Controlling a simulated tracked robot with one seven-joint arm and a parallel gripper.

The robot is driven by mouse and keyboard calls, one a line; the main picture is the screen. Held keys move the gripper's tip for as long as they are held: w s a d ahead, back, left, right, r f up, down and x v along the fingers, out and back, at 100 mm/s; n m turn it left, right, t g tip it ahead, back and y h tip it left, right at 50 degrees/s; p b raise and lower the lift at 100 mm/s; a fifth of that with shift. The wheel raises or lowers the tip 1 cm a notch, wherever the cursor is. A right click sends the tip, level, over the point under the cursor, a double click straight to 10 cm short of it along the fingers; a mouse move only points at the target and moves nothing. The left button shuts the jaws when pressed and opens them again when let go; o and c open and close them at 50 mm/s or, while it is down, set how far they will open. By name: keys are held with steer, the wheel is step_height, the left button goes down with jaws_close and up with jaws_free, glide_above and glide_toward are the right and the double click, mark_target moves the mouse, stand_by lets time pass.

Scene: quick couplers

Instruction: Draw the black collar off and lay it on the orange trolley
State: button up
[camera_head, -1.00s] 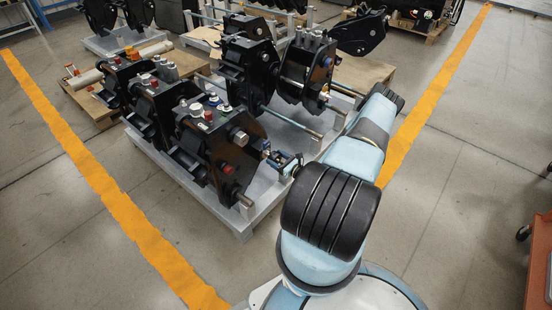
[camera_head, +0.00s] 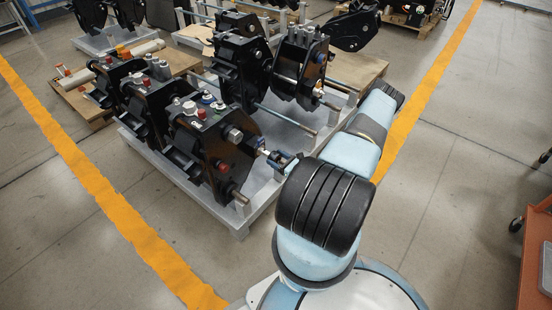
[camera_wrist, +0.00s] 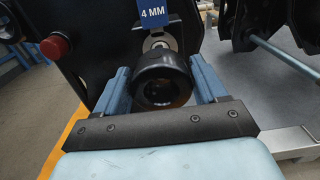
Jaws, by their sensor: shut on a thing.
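The black collar (camera_wrist: 161,72) is a short dark ring, seen end-on in the wrist view with a hollow, brownish inside. My gripper (camera_wrist: 158,80) has its two blue fingers on either side of it and is shut on it. Behind the collar is a metal end piece with a blue "4 MM" tag (camera_wrist: 152,14); I cannot tell whether the collar still sits around it. In the head view my gripper (camera_head: 279,160) is beside the nearest black coupler (camera_head: 215,150), and the collar is hard to make out. The orange trolley (camera_head: 534,265) is partly in view at the right edge.
Several black couplers stand on a grey pallet frame (camera_head: 240,228), with metal rods (camera_head: 290,120) sticking out near my arm. A red cap (camera_wrist: 54,47) is on the coupler left of the gripper. Bare floor (camera_head: 455,200) lies between my arm and the trolley.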

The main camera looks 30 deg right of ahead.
steer(key=shift+v, duration=1.4)
steer(key=shift+s, duration=0.1)
steer(key=v, duration=0.4)
steer(key=shift+d, duration=0.1)
stand_by(0.6)
